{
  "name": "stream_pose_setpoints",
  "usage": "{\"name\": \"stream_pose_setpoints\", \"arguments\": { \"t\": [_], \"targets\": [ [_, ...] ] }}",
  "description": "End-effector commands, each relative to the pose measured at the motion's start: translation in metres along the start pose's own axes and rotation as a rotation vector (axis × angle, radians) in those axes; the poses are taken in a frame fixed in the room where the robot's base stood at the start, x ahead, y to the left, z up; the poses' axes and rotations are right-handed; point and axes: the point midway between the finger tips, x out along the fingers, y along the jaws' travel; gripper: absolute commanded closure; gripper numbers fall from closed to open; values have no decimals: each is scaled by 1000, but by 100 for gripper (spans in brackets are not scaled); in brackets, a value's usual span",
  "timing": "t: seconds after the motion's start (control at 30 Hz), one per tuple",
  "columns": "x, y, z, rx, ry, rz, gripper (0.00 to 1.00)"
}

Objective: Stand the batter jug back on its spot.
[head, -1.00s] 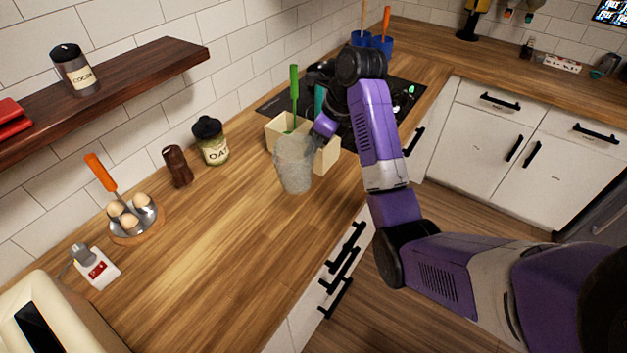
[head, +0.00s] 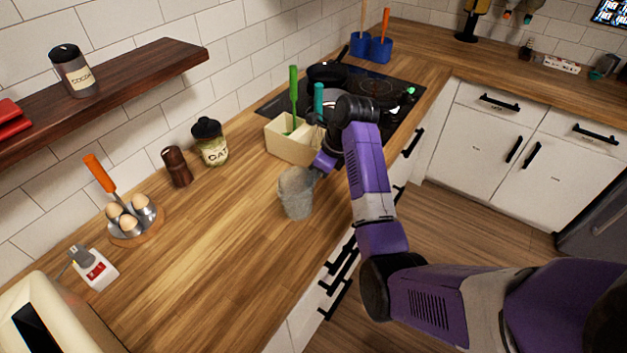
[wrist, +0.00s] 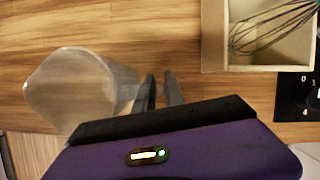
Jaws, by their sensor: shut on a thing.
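The batter jug (head: 295,194) is a grey, cloudy vessel standing upright at the counter's front part, in front of the cream utensil box. In the wrist view the jug (wrist: 75,92) is seen from above at the left. My gripper (head: 315,171) reaches it from the right. In the wrist view the two dark fingers (wrist: 160,90) are close together at the jug's right side, shut on the part there, which is likely its handle. The handle itself is mostly hidden. I cannot tell whether the jug's base touches the counter. No marked spot is clearly visible.
The cream box (head: 290,146) with utensils stands just behind the jug; a whisk (wrist: 275,25) lies in it. The black hob (head: 375,90) is beyond. An oat jar (head: 211,143), brown shaker (head: 176,167) and egg holder (head: 135,218) line the wall. The counter left of the jug is clear.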

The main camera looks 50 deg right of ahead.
Motion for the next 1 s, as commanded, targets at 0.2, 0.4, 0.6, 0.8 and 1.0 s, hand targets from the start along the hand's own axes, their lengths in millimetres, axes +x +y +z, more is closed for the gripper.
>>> {"name": "stream_pose_setpoints", "arguments": {
  "t": [0.2, 0.4, 0.6, 0.8, 1.0],
  "targets": [
    [19, 0, -8, 0, 0, 0, 100],
    [20, 0, -8, -1, -1, -1, 100],
    [22, 0, -9, 0, -1, 0, 80],
    [22, 0, -9, 0, -1, 0, 64],
    [21, 0, -8, -1, -1, -1, 64]
  ]
}}
